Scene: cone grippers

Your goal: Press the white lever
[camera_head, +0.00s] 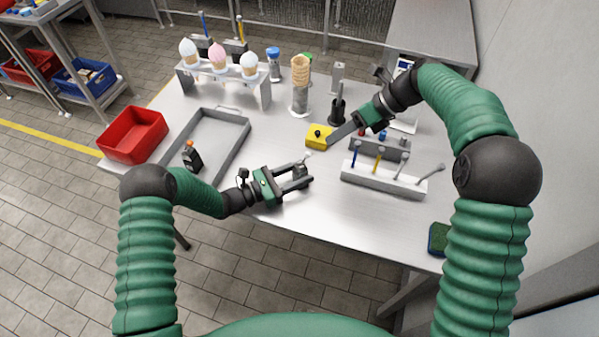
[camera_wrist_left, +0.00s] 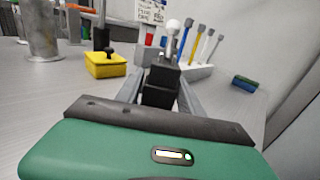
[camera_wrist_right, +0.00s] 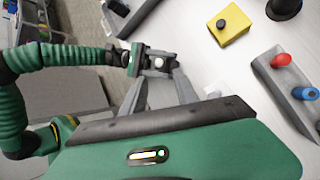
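The white lever is a white ball on a thin stem on a small black box (camera_wrist_left: 160,82), and its knob (camera_wrist_left: 172,26) points up. In the head view the knob (camera_head: 307,156) shows by the tips of my left gripper (camera_head: 300,176), low over the table. My left gripper is open, with the box between or just past its fingertips; whether they touch is unclear. My right gripper (camera_head: 347,131) is higher, to the right of the yellow block. Its fingers are open and empty in its wrist view (camera_wrist_right: 160,80), where the left gripper and white knob (camera_wrist_right: 159,62) appear beyond.
A yellow block with a black knob (camera_head: 319,135) stands behind the lever. A rack with coloured sticks (camera_head: 385,180) is to its right, and a green sponge (camera_head: 438,238) near the edge. A grey tray (camera_head: 236,150), a black box with orange knob (camera_head: 192,157) and red bin (camera_head: 133,135) are left.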

